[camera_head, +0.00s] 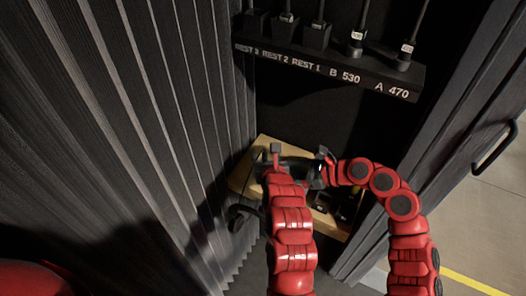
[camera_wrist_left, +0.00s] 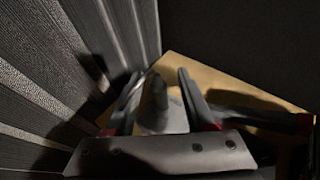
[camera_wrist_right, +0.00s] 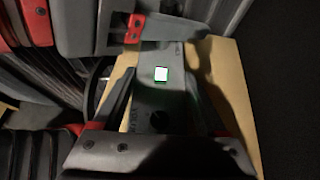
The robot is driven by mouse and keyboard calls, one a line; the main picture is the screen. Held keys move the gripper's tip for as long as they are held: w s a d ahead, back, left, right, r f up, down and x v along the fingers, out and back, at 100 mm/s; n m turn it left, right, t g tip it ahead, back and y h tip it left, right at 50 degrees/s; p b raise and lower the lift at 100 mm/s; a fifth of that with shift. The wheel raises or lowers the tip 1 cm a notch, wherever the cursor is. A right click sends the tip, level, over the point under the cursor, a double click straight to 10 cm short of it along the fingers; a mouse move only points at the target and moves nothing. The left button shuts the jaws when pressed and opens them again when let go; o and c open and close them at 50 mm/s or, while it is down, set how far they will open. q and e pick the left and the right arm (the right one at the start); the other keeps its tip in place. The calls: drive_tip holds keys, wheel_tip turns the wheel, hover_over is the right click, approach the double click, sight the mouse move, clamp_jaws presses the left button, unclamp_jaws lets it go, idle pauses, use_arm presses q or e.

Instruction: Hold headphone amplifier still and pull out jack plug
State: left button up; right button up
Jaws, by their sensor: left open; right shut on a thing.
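The headphone amplifier (camera_wrist_right: 160,100) is a grey box with a small lit green-and-white display in the right wrist view. My right gripper (camera_wrist_right: 165,112) is shut on it, one finger along each side; it also shows in the head view (camera_head: 320,168). In the left wrist view, a dark, rounded upright piece, which looks like the jack plug (camera_wrist_left: 153,97), stands between the fingers of my left gripper (camera_wrist_left: 163,95). The left gripper is open around it, and I cannot tell whether a finger touches it. In the head view my left gripper (camera_head: 274,156) is left of the right one.
A light wooden shelf (camera_head: 244,176) lies under both grippers. A ribbed dark wall (camera_head: 130,120) stands close on the left. A dark rack (camera_head: 330,68) labelled REST, B 530 and A 470 hangs above. Dark items (camera_head: 322,203) lie on the shelf below my right gripper.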

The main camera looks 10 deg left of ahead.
use_arm(q)
drive_tip(key=shift+x, duration=0.8)
clamp_jaws()
